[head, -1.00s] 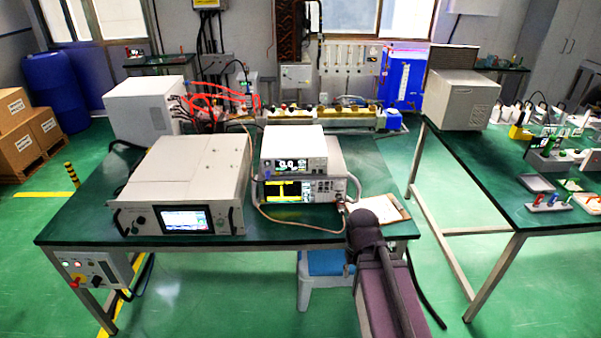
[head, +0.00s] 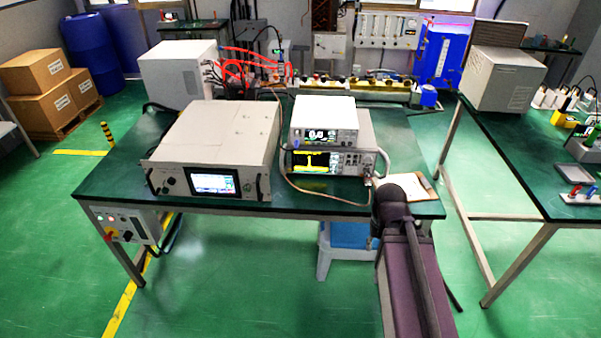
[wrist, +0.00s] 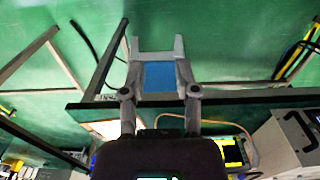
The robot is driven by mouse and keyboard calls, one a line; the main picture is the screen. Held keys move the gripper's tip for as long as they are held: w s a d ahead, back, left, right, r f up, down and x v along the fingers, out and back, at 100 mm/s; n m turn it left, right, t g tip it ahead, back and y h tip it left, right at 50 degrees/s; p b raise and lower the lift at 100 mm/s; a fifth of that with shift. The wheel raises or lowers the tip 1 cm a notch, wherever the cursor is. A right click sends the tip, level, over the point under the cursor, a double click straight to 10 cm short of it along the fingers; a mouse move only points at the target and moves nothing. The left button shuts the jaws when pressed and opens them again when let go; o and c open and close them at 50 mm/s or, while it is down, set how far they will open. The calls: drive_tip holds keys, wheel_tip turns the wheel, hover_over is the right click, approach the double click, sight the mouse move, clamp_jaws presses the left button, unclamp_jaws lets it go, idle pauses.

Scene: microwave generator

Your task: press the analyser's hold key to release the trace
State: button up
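The analyser (head: 352,172) is the lower of two stacked instruments on the green bench.
A large generator box (head: 222,135) stands left. A clipboard (head: 425,184) lies right of the analyser. The stool (head: 345,245) is under the bench's front edge.

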clamp_jaws()
idle(1.1)
